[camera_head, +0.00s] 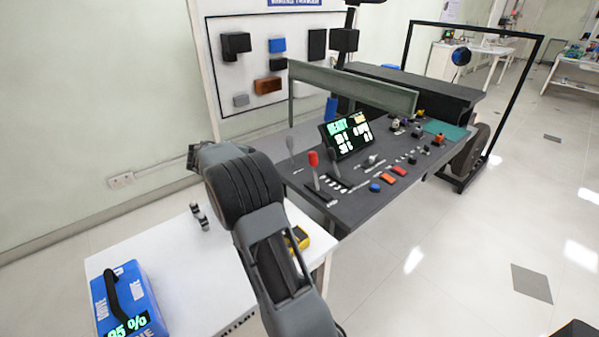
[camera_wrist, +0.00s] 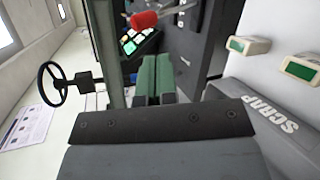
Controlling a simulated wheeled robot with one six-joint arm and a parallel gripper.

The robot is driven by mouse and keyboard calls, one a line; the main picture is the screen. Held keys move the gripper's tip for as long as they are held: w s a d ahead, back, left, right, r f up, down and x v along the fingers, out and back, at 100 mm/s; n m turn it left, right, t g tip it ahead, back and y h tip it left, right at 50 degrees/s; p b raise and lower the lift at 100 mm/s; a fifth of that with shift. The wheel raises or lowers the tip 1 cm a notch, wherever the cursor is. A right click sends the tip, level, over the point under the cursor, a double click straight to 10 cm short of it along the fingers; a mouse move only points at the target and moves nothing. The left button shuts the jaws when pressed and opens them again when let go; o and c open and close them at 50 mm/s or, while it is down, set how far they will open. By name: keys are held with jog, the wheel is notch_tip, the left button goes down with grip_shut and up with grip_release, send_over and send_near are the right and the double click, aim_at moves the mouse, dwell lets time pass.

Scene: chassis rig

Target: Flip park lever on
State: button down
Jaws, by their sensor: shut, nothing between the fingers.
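A lever with a red knob (camera_head: 313,159) stands at the near left corner of the dark console (camera_head: 375,200). A grey lever (camera_head: 290,147) stands to its left and a dark lever (camera_head: 333,158) to its right. Their labels are too small to read, so I cannot tell which is the park lever. In the wrist view the red knob (camera_wrist: 145,19) shows at the top edge, apart from my gripper (camera_wrist: 160,120). My gripper is shut and empty; in the head view it is left of the levers, mostly hidden behind my wrist.
A white table (camera_head: 185,255) in front carries a blue box (camera_head: 127,300) and a yellow device (camera_head: 299,238), partly behind my arm. The console also holds a lit display (camera_head: 347,134), buttons and small switches. A grey frame (camera_head: 350,85) rises behind them.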

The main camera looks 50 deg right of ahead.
jog(key=w+d+f+m+g+h+b, duration=0.2)
jog(key=w+d+f+g+h, duration=0.1)
jog(key=d+f, duration=0.3)
jog(key=shift+w+g+h, duration=0.4)
jog(key=shift+w+g, duration=0.15)
jog(key=shift+g, duration=0.25)
jog(key=x, duration=1)
jog(key=shift+d, duration=0.1)
